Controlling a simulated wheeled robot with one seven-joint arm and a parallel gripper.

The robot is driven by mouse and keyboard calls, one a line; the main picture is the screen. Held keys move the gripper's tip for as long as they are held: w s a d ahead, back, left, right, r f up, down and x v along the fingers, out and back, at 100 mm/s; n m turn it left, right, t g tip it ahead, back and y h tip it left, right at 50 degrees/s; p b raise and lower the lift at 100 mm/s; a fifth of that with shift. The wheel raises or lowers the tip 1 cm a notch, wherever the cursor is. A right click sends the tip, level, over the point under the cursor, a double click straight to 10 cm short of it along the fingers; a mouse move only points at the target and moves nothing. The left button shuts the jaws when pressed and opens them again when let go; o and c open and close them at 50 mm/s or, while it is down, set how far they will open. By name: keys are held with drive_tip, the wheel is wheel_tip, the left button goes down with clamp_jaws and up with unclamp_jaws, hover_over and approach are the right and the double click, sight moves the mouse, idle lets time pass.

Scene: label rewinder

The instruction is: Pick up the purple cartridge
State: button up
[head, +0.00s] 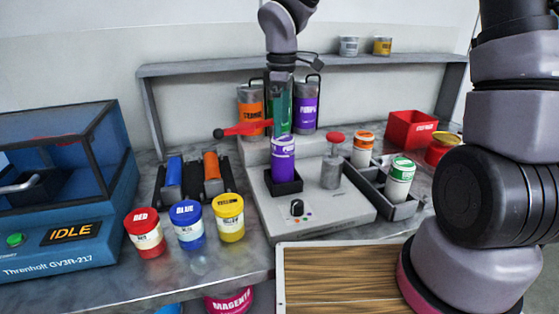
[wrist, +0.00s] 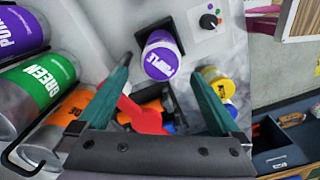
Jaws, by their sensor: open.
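My gripper (head: 282,130) is open, pointing down just above the cartridge in the head view. The green fingers (wrist: 159,68) are spread on either side of the cartridge's top in the wrist view; whether they reach below its rim I cannot tell.
A red lever (head: 245,130) sticks out left, close to my gripper. Tall orange (head: 250,107) and purple (head: 306,110) canisters stand behind. A red-capped plunger (head: 333,165) stands right of the holder. Red, blue and yellow jars (head: 229,218) stand front left.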

sight(283, 151)
wheel_tip(283, 151, down, 9)
drive_tip(key=shift+s+d+f, duration=0.1)
clamp_jaws()
idle(0.5)
